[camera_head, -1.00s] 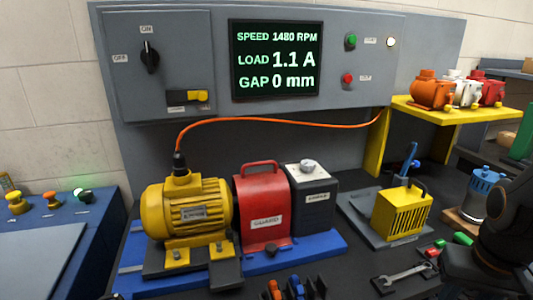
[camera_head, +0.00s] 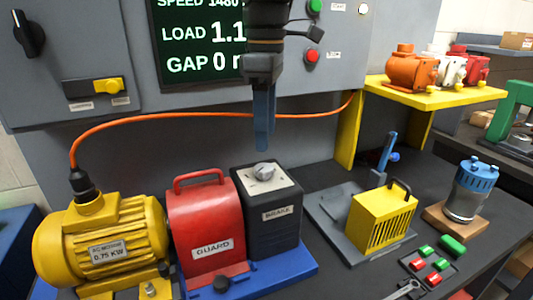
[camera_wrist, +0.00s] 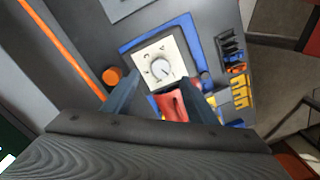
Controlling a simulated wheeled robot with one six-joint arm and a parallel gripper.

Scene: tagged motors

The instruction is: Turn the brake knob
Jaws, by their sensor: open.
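The brake knob (camera_head: 264,171) is a round grey knob with a pointer, on the white top plate of the dark box labelled BRAKE (camera_head: 275,225). It also shows in the wrist view (camera_wrist: 162,69), on a white dial plate with marks around it. My gripper (camera_head: 263,145) points down just above the knob in the head view, with a visible gap to the knob. In the wrist view my two blue-grey fingers (camera_wrist: 162,98) are apart with nothing held between them. The fingers overlap in the head view, so only one shows clearly.
The red guard (camera_head: 207,235) with its handle stands left of the brake box, beside the yellow motor (camera_head: 105,240). An orange cable (camera_head: 150,116) runs behind them. A yellow slotted box (camera_head: 380,218) stands to the right. The panel with the screen (camera_head: 195,40) rises behind.

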